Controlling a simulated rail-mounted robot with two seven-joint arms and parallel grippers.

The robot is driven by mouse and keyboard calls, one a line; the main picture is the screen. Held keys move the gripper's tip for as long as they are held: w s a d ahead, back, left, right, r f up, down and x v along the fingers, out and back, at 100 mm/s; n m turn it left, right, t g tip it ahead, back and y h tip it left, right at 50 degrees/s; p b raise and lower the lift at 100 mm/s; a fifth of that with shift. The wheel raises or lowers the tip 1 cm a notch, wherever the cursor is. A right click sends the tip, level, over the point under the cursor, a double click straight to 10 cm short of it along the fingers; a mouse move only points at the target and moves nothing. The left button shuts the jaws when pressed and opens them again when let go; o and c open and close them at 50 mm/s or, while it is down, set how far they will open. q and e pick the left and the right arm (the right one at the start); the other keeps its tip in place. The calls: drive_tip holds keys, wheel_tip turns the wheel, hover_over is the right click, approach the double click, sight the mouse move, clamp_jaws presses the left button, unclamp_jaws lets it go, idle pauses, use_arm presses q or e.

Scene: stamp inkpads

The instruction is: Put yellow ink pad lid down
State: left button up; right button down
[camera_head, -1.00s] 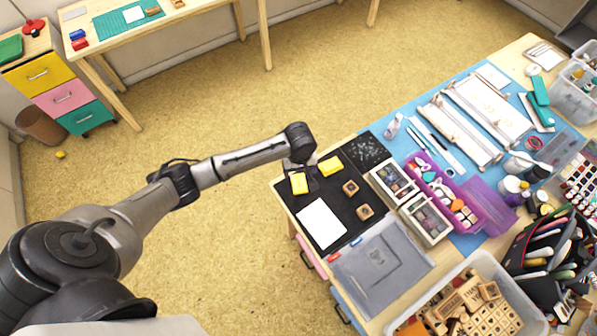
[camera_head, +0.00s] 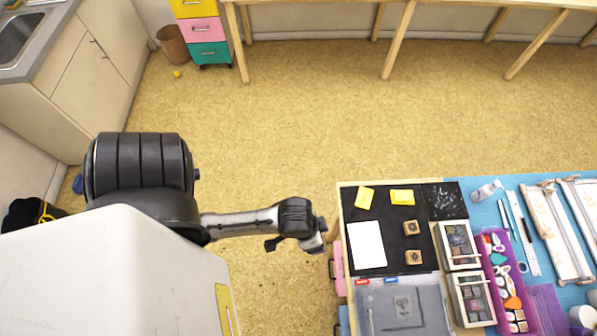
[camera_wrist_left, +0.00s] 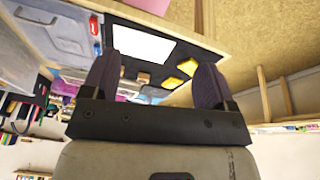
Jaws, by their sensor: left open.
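Two yellow pieces, the ink pad and its lid, lie apart on the black mat (camera_head: 387,250); I cannot tell which is which. The left yellow piece (camera_head: 365,197) sits tilted in angle near the mat's far left corner. The right yellow piece (camera_head: 402,197) lies just right of it. Both also show in the left wrist view, one yellow piece (camera_wrist_left: 187,67) above the other yellow piece (camera_wrist_left: 171,83). My left gripper (camera_wrist_left: 158,62) is open and empty, its fingers spread. In the head view my left arm ends off the table's left edge, away from both pieces. My right gripper is not in view.
A white sheet (camera_head: 366,245) and two wooden stamps (camera_head: 411,228) (camera_head: 414,258) lie on the mat. Paint boxes (camera_head: 459,244) and a purple tray (camera_head: 507,290) stand to the right. A grey folder (camera_head: 402,308) lies in front.

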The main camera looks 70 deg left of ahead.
use_arm(q)
drive_tip(key=shift+m+y, duration=0.4)
drive_tip(key=shift+m, duration=0.2)
drive_tip(key=s, duration=0.1)
drive_tip(key=s+a+r, duration=0.1)
drive_tip(key=s+r, duration=0.1)
drive_tip(key=shift+s+a+r, duration=0.15)
drive_tip(key=shift+s+a, duration=0.2)
drive_tip(key=shift+s, duration=0.05)
